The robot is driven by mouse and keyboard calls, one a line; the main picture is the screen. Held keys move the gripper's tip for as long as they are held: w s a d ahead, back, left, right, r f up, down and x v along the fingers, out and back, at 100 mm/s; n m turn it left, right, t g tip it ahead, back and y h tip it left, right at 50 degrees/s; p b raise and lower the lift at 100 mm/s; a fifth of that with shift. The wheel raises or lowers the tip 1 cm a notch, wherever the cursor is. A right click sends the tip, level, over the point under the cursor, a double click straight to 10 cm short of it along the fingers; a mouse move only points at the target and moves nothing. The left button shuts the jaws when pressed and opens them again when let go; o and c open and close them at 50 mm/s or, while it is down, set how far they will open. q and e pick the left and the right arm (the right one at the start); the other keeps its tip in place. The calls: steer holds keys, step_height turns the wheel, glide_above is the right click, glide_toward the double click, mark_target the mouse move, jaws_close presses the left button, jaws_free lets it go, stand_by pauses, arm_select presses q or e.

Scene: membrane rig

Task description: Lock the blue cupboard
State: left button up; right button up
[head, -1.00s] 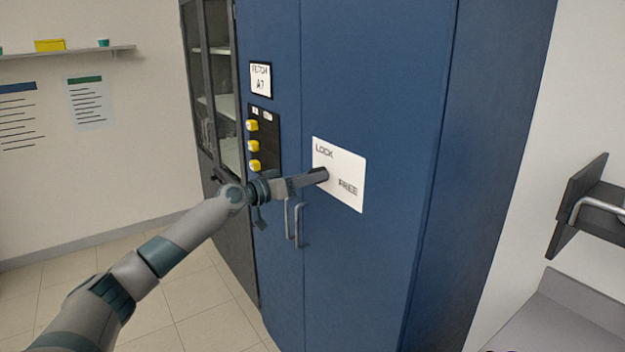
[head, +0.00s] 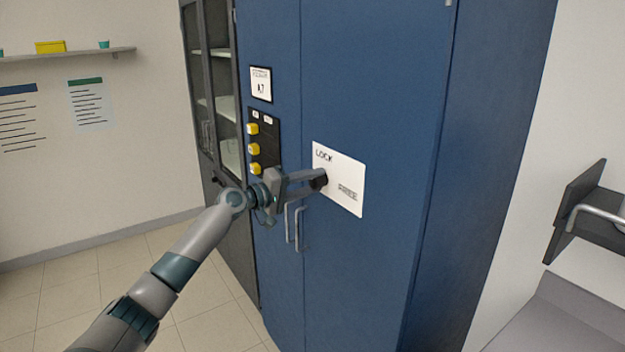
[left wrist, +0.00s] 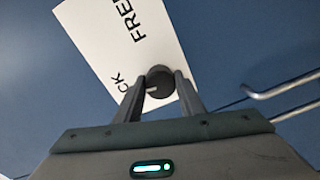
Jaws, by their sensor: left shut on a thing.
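The blue cupboard (head: 375,80) stands in the middle of the head view with its doors shut. A white plate (head: 346,190) on its right door reads LOCK at upper left and FREE at lower right. A dark round knob (head: 321,179) sits on the plate; it also shows in the left wrist view (left wrist: 159,77), with a pale mark on it. My left gripper (head: 316,180) is shut on the knob, one finger on each side. In the left wrist view the fingertips (left wrist: 160,84) flank the knob. My right gripper is not in view.
Two bar handles (head: 301,228) hang just below my left gripper. A dark panel with yellow knobs (head: 254,149) is on the left door. A grey glass-front cabinet (head: 212,110) stands at left. A grey fixture with a rail (head: 590,212) is at right.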

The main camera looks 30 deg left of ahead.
arm_select(q)
steer(key=shift+n+p, duration=0.3)
steer(key=shift+n, duration=0.5)
steer(key=o, duration=1)
steer(key=shift+a, duration=0.1)
steer(key=shift+o, duration=0.2)
steer(key=shift+s+a+f+b, duration=0.1)
steer(key=shift+s+a+b, duration=0.15)
steer(key=shift+s, duration=0.2)
steer(key=b+v, duration=0.7)
steer(key=v, duration=0.9)
steer(key=shift+s, duration=0.15)
steer(key=shift+a, duration=0.1)
